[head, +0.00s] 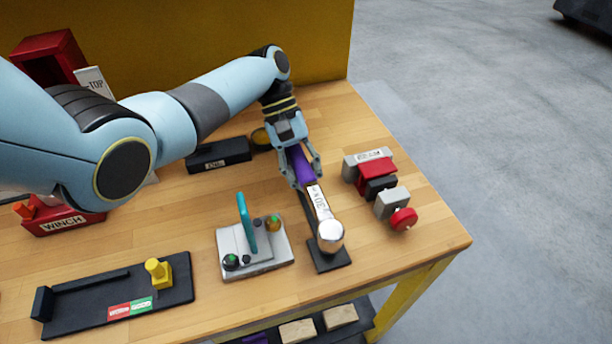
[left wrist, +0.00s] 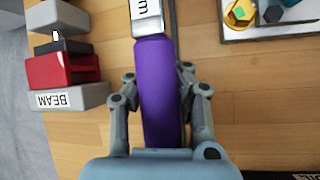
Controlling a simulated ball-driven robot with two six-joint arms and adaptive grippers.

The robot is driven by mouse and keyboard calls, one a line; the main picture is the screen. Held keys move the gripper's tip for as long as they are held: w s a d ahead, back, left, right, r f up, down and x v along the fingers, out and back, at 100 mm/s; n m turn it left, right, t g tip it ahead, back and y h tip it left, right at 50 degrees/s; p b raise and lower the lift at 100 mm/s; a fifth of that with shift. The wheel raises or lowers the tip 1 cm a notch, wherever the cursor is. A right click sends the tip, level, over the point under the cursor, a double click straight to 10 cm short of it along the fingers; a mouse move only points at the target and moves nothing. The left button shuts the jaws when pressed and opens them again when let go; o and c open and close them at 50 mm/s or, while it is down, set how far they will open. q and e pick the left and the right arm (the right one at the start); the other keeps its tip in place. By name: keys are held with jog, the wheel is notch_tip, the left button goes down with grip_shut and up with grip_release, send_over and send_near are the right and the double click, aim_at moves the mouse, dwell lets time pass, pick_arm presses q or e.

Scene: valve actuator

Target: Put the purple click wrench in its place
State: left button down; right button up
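The click wrench has a purple handle (head: 302,168), a white label and a round silver head (head: 330,235). My left gripper (head: 304,172) reaches down over the handle, one finger on each side. A flat black holder (head: 331,262) lies under the head end, with a narrow black strip running back beside the wrench. I cannot tell whether the wrench rests on it or hangs slightly above. My right gripper is not in view.
A grey fixture with a teal lever (head: 246,222) stands left of the wrench. The grey and red BEAM block (head: 375,168) and a red-knobbed part (head: 404,218) stand to the right. A black tray (head: 80,310) lies front left. The table's right edge is near.

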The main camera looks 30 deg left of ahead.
pick_arm(q)
jog(key=shift+f+b, duration=0.7)
jog(key=shift+f, duration=0.3)
dwell(0.6)
jog(key=c, duration=1)
grip_release()
